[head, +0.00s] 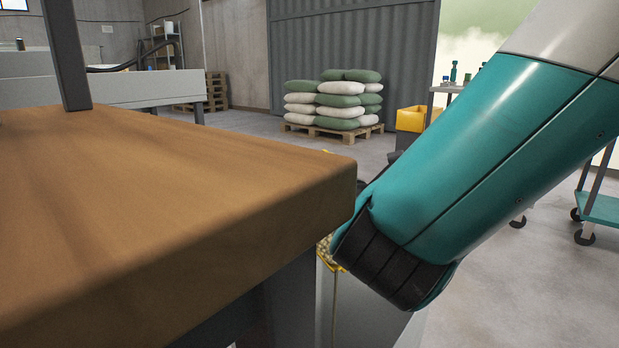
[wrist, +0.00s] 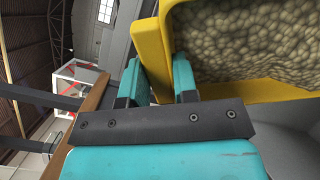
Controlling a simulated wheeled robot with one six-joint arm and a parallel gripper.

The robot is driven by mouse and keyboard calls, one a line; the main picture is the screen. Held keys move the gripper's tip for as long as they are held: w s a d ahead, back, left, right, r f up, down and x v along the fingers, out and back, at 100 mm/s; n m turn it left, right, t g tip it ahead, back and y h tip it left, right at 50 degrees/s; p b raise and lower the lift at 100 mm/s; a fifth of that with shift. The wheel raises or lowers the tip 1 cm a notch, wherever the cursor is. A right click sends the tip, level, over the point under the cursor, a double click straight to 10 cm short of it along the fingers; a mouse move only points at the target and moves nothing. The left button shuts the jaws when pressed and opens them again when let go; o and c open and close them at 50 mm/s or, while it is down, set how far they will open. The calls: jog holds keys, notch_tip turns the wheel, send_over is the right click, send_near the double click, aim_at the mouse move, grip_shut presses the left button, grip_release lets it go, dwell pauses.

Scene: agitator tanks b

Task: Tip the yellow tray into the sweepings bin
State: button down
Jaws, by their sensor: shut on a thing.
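The yellow tray (wrist: 150,47) fills the upper right of the wrist view, with a mass of beige, lumpy grains (wrist: 250,40) inside its walls. My gripper (wrist: 158,78) is shut on the tray's yellow wall, one teal finger on each side. In the head view, only a sliver of the yellow tray (head: 330,265) and some grains show between the table corner and my teal arm. My gripper is hidden there. A pale grey box-like surface (head: 365,315) lies below; I cannot tell whether it is the sweepings bin.
A thick brown tabletop (head: 170,190) fills the left, its corner close to my arm. A pallet of green and white sacks (head: 335,100) stands behind. A yellow container (head: 411,119) and a teal cart (head: 600,207) are at the right. Floor between is open.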

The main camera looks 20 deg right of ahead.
jog(key=shift+s+f+t+b, duration=0.1)
jog(key=shift+s+t+b, duration=0.3)
jog(key=shift+b, duration=0.8)
jog(key=shift+s+d+t+b, duration=0.25)
jog(key=shift+s+b, duration=0.4)
jog(key=shift+b, duration=0.6)
jog(key=shift+s+d+f+t+b, duration=0.2)
jog(key=shift+s+b, duration=0.25)
jog(key=shift+b, duration=0.7)
jog(key=shift+s+a+f+t+b, duration=0.1)
jog(key=shift+s+t+b, duration=0.25)
jog(key=shift+b, duration=0.75)
jog(key=shift+s+r+y, duration=0.15)
jog(key=shift+s+y, duration=0.05)
jog(key=shift+y, duration=0.1)
jog(key=shift+s+f+b, duration=0.2)
jog(key=shift+b, duration=0.55)
jog(key=shift+s+d+f+t+b, duration=0.1)
jog(key=shift+s+t+b, duration=0.25)
jog(key=shift+b, duration=0.45)
jog(key=shift+s+d+f+t+b, duration=0.15)
jog(key=shift+s+b, duration=0.25)
jog(key=shift+b, duration=0.35)
jog(key=shift+s+f+t+b, duration=0.35)
jog(key=shift+s+b, duration=0.25)
jog(key=shift+b, duration=0.95)
jog(key=shift+s+d+t+b, duration=0.1)
jog(key=shift+s+t+b, duration=0.2)
jog(key=shift+b, duration=0.35)
